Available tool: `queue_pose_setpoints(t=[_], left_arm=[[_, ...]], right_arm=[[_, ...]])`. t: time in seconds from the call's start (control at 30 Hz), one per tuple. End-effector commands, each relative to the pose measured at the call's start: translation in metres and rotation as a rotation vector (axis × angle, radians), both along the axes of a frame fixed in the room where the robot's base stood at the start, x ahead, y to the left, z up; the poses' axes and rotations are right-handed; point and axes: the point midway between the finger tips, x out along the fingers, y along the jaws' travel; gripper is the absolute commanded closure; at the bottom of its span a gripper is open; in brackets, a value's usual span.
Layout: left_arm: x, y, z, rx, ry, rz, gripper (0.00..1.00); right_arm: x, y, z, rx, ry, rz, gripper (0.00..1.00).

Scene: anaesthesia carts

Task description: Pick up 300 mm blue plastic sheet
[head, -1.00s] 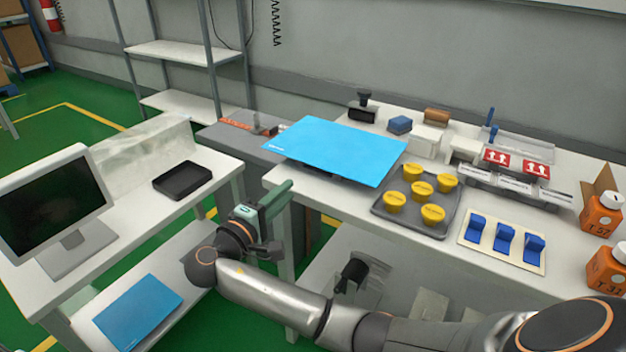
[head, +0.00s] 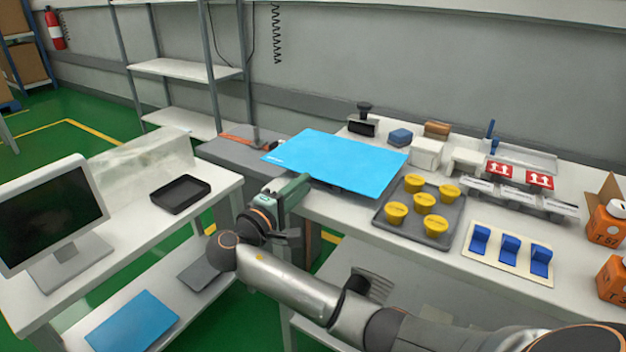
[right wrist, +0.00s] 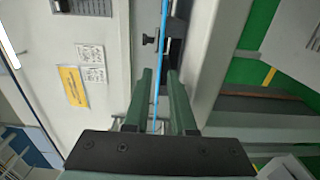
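A large bright blue sheet (head: 340,163) lies flat and raised above the right-hand table, its front-left part overhanging the table edge. A smaller blue sheet (head: 132,322) lies on the lower shelf of the left table. Any size markings are too small to read. My right gripper (head: 298,187) is at the large sheet's front edge. In the right wrist view, its two green fingers (right wrist: 160,100) are apart, with the sheet (right wrist: 162,60) seen edge-on as a thin blue line between them. Gaps show on both sides of it. My left gripper is out of view.
A grey tray (head: 452,222) with several yellow-topped cups stands right of the large sheet. Blue switches on a cream plate (head: 492,262) and orange bottles (head: 606,224) stand further right. A monitor (head: 52,220) and black tray (head: 180,194) are on the left table.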

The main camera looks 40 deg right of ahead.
Motion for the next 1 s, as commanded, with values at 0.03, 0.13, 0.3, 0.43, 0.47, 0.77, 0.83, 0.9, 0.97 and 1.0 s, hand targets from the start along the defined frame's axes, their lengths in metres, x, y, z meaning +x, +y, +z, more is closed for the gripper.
queue_pose_setpoints(t=[0.03,0.13,0.3,0.43,0.47,0.77,0.83,0.9,0.97,1.0], left_arm=[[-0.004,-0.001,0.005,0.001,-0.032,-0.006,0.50],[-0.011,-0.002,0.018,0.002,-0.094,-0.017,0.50],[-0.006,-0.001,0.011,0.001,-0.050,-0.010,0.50],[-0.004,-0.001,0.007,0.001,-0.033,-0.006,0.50],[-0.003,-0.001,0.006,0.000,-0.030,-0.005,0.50],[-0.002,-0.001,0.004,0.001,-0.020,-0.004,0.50],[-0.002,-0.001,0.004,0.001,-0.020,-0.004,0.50],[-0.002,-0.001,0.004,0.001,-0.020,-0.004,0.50],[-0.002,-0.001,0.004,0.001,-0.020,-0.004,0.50],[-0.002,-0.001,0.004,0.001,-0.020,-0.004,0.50]], right_arm=[[0.002,-0.004,-0.001,-0.001,0.000,-0.001,0.76],[0.004,-0.010,-0.001,0.000,-0.001,-0.001,0.76],[0.010,-0.027,0.001,0.000,0.000,-0.003,0.76],[0.014,-0.034,0.001,0.000,0.000,-0.001,0.76],[0.014,-0.035,0.000,0.001,0.000,-0.001,0.76],[0.016,-0.038,0.000,0.001,-0.001,0.000,0.76],[0.016,-0.038,0.000,0.001,-0.001,0.000,0.77],[0.016,-0.038,0.000,0.000,-0.001,0.000,0.81],[0.016,-0.038,0.000,0.000,-0.001,0.000,0.85],[0.016,-0.038,0.000,0.000,-0.001,0.000,0.87]])
